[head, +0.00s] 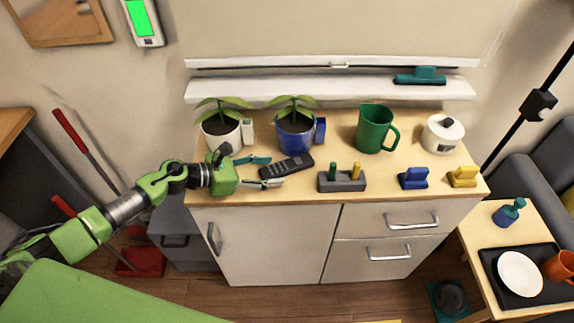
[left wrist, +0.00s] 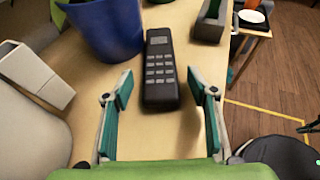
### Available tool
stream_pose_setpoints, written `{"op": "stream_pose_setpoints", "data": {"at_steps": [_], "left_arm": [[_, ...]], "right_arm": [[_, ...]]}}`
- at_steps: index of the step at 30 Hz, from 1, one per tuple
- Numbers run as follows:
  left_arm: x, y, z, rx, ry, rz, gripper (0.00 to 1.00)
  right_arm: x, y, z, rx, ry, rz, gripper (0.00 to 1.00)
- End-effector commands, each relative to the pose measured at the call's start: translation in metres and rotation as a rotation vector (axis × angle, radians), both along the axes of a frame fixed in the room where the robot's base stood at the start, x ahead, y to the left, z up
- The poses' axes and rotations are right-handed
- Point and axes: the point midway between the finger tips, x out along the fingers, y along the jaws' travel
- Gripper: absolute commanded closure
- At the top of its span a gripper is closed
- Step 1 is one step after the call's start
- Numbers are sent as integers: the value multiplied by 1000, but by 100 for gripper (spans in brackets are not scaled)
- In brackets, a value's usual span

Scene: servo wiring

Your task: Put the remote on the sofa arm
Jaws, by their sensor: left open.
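The remote (head: 287,166) is black with grey buttons and lies flat on the wooden cabinet top, in front of the blue plant pot. In the left wrist view the remote (left wrist: 161,75) points away from me, its near end between the fingertips. My left gripper (head: 266,172) is open, with teal-padded fingers either side of the remote's near end; in the left wrist view the gripper (left wrist: 163,88) shows a gap on both sides of it. A grey sofa (head: 535,165) is partly in view at the right edge. My right gripper is not in view.
The blue pot (head: 296,132) stands close behind the remote, and a grey block with pegs (head: 342,181) is just right of it. A white pot (head: 222,132) and green mug (head: 374,129) are also on the cabinet. A side table (head: 477,242) with a black tray stands by the sofa.

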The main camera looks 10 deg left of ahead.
Motion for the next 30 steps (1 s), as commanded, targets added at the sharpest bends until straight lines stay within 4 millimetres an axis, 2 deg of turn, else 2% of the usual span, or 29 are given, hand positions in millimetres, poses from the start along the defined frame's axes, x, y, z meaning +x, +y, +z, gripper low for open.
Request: {"op": "stream_pose_setpoints", "data": {"at_steps": [2,3,7,8,10,11,25,30], "left_arm": [[0,0,-1,0,0,0,47],[0,0,0,0,0,0,52],[-1,0,0,0,0,0,86],[-1,0,0,0,0,0,90],[-1,0,0,0,0,0,90],[0,0,0,0,0,0,94],[-8,-2,7,2,-1,-3,94],[-8,-1,39,5,-6,-3,94]], "right_arm": [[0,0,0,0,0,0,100],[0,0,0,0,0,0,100],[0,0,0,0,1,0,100],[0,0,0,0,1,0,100],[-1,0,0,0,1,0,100],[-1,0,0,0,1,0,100],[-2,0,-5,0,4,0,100],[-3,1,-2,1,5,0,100]]}}
